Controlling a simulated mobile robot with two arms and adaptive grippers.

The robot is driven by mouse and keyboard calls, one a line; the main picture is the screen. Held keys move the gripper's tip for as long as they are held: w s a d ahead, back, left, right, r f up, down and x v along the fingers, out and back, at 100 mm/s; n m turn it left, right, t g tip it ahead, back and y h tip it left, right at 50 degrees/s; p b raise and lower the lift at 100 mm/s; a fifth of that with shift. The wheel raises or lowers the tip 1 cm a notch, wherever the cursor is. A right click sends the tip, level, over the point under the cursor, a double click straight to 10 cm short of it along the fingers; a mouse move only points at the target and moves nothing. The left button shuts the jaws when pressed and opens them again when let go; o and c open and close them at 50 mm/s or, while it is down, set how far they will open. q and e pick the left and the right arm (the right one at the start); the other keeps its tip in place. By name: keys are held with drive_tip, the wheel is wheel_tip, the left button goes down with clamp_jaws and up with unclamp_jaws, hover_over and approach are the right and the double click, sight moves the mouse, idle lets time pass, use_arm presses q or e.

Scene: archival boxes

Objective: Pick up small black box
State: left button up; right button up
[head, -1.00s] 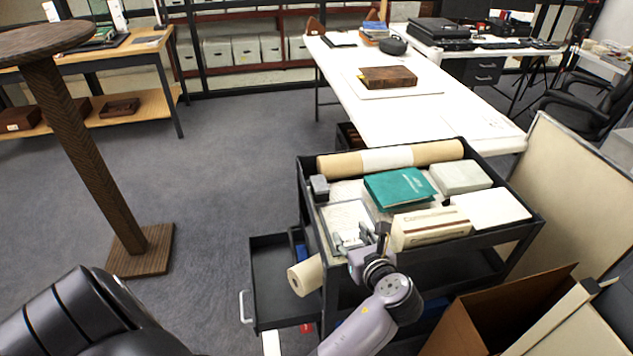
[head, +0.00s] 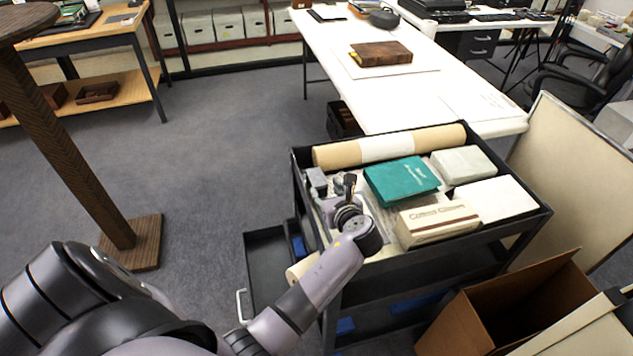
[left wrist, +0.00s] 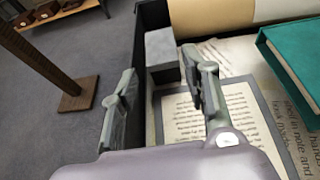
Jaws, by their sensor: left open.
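A small dark box with a grey top (head: 317,181) sits in the far left corner of the black cart's (head: 298,207) top tray. In the left wrist view the small box (left wrist: 161,48) shows its light grey top and darker front side, ahead of my gripper. My left gripper (head: 338,186) is over the tray's left side, close to the box. In the left wrist view my left gripper's (left wrist: 158,64) fingers are spread and empty, with the box seen between their tips. I cannot tell the exact gap. My right gripper is not in view.
A paper roll (head: 340,154) lies along the tray's back. A framed text sheet (left wrist: 210,112) lies flat under the right finger. A teal book (head: 402,180) and pale boxes fill the tray's right. An open drawer (head: 268,262) sticks out left. A cardboard box (head: 500,315) stands at front right.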

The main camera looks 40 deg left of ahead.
sight(318, 181)
use_arm(q)
drive_tip(key=shift+x, duration=1.55)
drive_tip(key=x, duration=0.4)
drive_tip(key=shift+w, duration=0.15)
drive_tip(key=shift+w+a+f, duration=0.1)
drive_tip(key=shift+a, duration=0.1)
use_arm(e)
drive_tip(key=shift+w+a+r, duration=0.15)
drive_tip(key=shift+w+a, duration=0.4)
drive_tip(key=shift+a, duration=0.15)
use_arm(q)
drive_tip(key=shift+c, duration=0.3)
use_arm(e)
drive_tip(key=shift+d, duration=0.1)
use_arm(q)
drive_tip(key=c, duration=0.7)
